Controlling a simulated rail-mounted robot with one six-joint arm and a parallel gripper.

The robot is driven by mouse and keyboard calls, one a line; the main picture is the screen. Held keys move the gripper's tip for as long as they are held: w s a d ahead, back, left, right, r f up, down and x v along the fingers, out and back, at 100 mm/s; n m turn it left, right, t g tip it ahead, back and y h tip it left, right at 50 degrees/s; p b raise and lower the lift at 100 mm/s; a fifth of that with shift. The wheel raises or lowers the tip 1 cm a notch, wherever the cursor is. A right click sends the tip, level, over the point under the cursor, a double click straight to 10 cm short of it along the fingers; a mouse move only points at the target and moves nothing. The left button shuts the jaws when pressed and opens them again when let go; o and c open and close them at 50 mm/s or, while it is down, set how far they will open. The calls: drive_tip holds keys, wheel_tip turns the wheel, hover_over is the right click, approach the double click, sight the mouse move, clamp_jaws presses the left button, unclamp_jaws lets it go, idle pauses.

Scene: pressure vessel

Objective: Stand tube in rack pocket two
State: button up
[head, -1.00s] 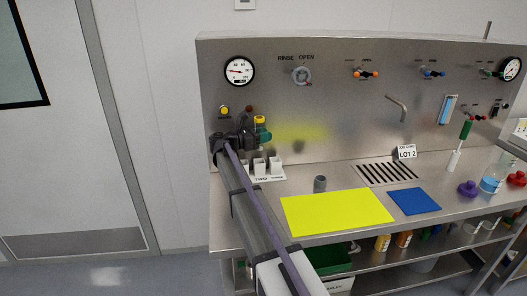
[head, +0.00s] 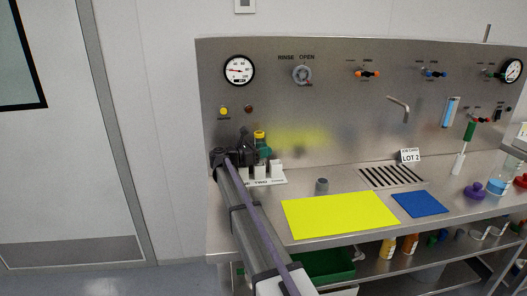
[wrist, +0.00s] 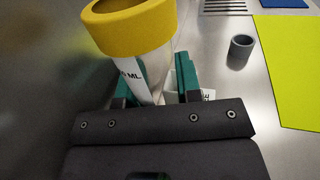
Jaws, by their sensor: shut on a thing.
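My gripper (head: 262,150) is at the back left of the bench. Its green fingers are shut on a tube (wrist: 155,85) with a yellow ring top (wrist: 130,22) and a white label ending in "ML". In the head view the yellow top (head: 259,134) shows just above the fingers, and the tube looks about upright. The white rack (head: 276,171) with its upright pockets stands right under the gripper; "TWO" can be read on its front. My arm hides the rack's left part. I cannot tell whether the tube's lower end is inside a pocket.
A grey cup (head: 322,185) stands right of the rack. A yellow mat (head: 340,214) and a blue mat (head: 419,204) lie further right, near a drain grate (head: 391,175). The steel back panel (head: 330,120) rises close behind my gripper.

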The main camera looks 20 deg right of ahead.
drive_tip(key=shift+f, duration=0.2)
drive_tip(key=o, duration=0.6)
drive_tip(key=shift+o, duration=0.2)
drive_tip(key=a+r+p, duration=0.1)
drive_tip(key=a, duration=1.1)
drive_tip(key=shift+r, duration=0.15)
